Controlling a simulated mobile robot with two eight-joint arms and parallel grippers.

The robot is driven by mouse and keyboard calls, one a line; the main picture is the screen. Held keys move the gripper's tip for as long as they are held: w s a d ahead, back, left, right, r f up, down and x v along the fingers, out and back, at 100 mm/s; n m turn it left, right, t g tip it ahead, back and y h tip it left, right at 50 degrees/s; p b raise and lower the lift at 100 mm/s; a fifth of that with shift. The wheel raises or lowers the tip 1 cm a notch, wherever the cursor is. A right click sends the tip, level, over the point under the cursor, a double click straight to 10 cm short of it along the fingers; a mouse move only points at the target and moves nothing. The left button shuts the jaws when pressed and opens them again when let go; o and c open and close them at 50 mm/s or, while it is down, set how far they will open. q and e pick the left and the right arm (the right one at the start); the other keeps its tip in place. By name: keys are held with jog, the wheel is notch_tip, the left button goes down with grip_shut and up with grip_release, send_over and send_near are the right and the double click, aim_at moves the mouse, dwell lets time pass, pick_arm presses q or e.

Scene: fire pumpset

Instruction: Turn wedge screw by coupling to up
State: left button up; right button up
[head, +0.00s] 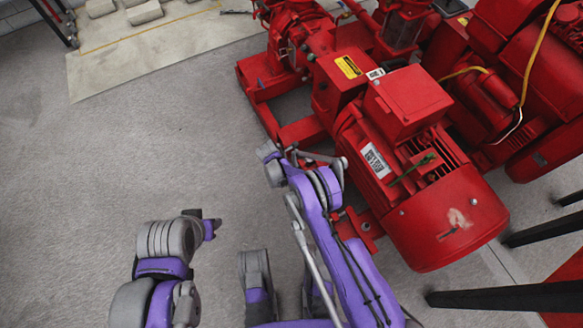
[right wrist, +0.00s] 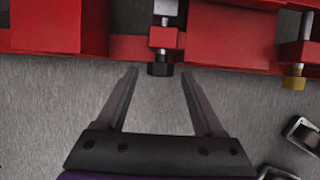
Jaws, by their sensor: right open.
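In the right wrist view my right gripper (right wrist: 160,76) is open. Its two fingers point at a screw with a black head (right wrist: 159,69) under the edge of the red pump frame (right wrist: 85,42). The black head sits between the fingertips, with space on both sides and no visible contact. A second screw with a brass-coloured head (right wrist: 293,82) hangs from the frame at the right. In the head view my right arm reaches the red pumpset (head: 400,150), and its fingers cannot be made out. My left gripper (head: 211,222) is at lower left, over the floor, away from the pumpset; its jaw opening is unclear.
Grey floor (head: 160,140) is free left of the pumpset. A pale slab (head: 150,45) with blocks lies at the upper left. Dark bars (head: 510,298) stand at the lower right. Loose metal parts (right wrist: 303,133) show at the right of the wrist view.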

jog(key=shift+w+d+f, duration=0.1)
jog(key=shift+d+f, duration=0.15)
jog(key=shift+f, duration=0.3)
grip_shut()
